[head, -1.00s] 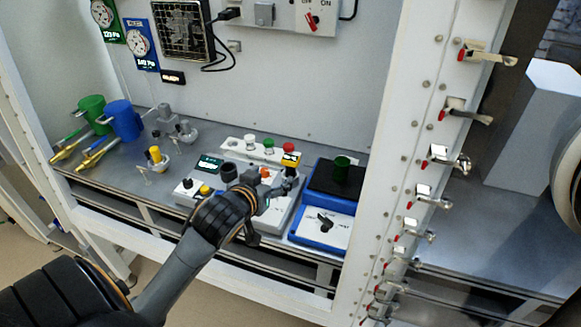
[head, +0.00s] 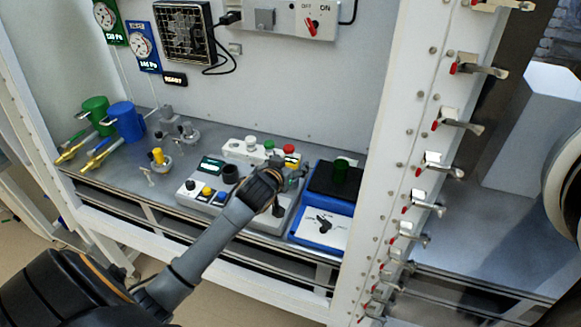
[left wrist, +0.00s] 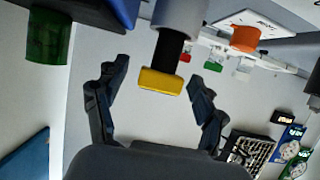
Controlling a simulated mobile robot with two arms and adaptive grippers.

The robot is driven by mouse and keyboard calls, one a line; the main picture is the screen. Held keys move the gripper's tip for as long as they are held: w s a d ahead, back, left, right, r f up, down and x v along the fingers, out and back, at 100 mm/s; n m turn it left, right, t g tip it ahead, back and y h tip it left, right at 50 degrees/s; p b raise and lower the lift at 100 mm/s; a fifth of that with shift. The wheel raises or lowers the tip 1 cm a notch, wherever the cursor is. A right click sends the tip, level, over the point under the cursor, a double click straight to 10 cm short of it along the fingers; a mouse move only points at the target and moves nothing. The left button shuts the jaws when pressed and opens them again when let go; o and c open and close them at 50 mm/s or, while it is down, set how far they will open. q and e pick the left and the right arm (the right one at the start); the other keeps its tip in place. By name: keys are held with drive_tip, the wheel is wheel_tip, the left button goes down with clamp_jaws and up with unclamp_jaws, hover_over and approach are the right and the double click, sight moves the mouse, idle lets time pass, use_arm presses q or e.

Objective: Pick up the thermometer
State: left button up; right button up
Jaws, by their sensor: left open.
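No label marks the thermometer. The best match is an upright piece with a grey base, black stem and yellow head (left wrist: 160,81), seen upside down in the left wrist view. My left gripper (left wrist: 158,76) is open, with one finger on each side of the yellow head and a gap on both sides. I cannot tell how deep the head lies between the fingers. In the head view my left gripper (head: 291,178) is over the right part of the grey control console (head: 213,192), and the hand hides this piece.
A panel with a red button (head: 290,149) is behind. A white post with several latches (head: 432,165) rises at the right. Green (head: 96,110) and blue (head: 125,118) containers are at the left.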

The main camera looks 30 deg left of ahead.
use_arm(q)
drive_tip(key=shift+w+a+f, duration=0.1)
drive_tip(key=shift+w+f, duration=0.15)
drive_tip(key=shift+w, duration=0.2)
drive_tip(key=shift+r, duration=0.1)
drive_tip(key=c, duration=1.4)
